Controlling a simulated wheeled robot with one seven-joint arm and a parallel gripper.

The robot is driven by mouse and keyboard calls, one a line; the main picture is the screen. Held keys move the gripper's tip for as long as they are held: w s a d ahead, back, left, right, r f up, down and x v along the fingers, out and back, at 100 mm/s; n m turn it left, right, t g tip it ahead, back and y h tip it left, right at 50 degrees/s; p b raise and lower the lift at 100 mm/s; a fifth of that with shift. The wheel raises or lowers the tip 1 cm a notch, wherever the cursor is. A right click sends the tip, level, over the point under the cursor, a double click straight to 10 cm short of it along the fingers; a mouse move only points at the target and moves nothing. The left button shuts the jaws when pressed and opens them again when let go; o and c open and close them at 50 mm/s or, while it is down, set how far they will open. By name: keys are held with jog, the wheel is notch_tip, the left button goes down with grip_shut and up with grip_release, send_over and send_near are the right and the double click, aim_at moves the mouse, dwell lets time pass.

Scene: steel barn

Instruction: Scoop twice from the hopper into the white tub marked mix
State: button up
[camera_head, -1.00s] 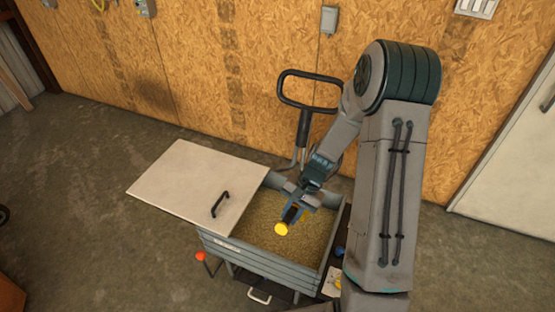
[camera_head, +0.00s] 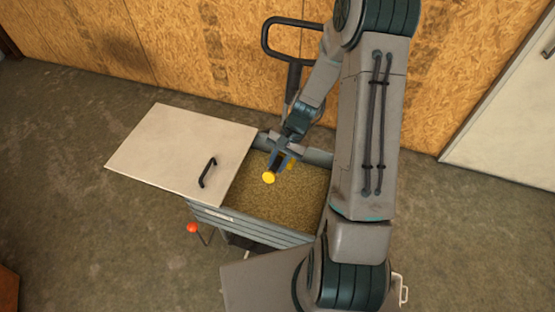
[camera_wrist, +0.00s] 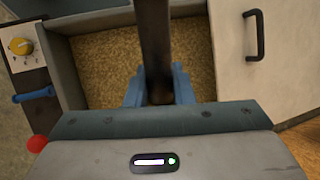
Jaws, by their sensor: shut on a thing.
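The hopper (camera_head: 240,232) is a grey, ribbed-sided bin filled with tan grain (camera_head: 285,205). Its pale lid (camera_head: 175,150) with a black handle is slid to the left, leaving the right part open. My gripper (camera_head: 278,163) is above the grain near the back of the opening. In the wrist view its blue fingers (camera_wrist: 158,92) are shut on a dark bar-like handle (camera_wrist: 155,45), apparently the scoop's. The scoop's bowl and any load cannot be made out. The white tub is not in view.
A black push handle (camera_head: 292,60) stands behind the hopper, near the wooden wall. A red knob (camera_head: 193,228) sticks out at the front left. The wrist view shows a yellow dial (camera_wrist: 21,46) and a blue lever (camera_wrist: 34,94).

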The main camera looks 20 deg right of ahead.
notch_tip(320, 180, down, 23)
jog(key=b, duration=1.7)
jog(key=shift+b, duration=0.3)
jog(key=shift+f+b, duration=0.4)
jog(key=shift+f, duration=0.1)
dwell(0.5)
dwell(1.2)
jog(key=shift+r+p, duration=8.85)
jog(key=shift+r, duration=3.75)
